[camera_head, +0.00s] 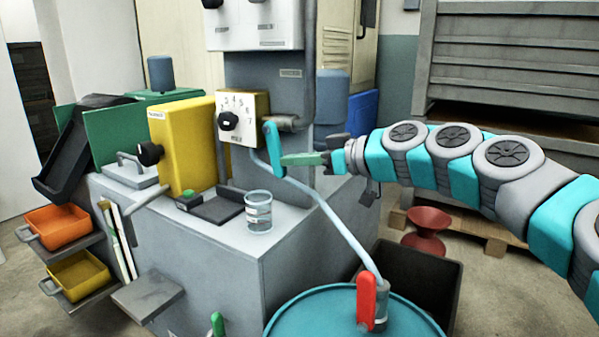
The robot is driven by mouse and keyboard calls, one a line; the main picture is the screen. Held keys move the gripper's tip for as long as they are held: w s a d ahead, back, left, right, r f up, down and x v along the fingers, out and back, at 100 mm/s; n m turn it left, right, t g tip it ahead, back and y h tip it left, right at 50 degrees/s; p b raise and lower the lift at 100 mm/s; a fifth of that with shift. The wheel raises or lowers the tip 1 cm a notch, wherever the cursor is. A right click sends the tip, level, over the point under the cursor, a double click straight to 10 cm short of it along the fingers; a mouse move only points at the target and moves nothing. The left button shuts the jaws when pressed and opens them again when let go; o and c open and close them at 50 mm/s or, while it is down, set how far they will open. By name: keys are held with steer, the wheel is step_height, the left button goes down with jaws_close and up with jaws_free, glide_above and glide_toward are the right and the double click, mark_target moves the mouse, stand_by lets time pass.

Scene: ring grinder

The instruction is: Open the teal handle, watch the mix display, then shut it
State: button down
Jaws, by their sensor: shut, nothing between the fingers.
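The teal handle (273,145) is a flat lever on the grey pipe valve, beside the white dial plate. It hangs slanting downward to the right. My gripper (287,160) is shut and empty, with its greenish fingertips at the lower end of the handle; I cannot tell if they touch it. A white plate with numbers and a black knob (228,120) is just left of the handle. I cannot tell which thing is the mix display; a white panel (254,25) with black knobs is above.
A clear measuring cup (258,212) stands on the grey bench below the handle. A pipe runs down to a teal drum (310,312) with a red lever (366,298). A yellow box (182,145) is to the left. A red funnel-like stand (426,230) is on the right.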

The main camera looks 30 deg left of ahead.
steer(key=shift+a+f+b, duration=0.65)
steer(key=shift+a+b, duration=0.1)
steer(key=shift+b, duration=0.1)
stand_by(0.3)
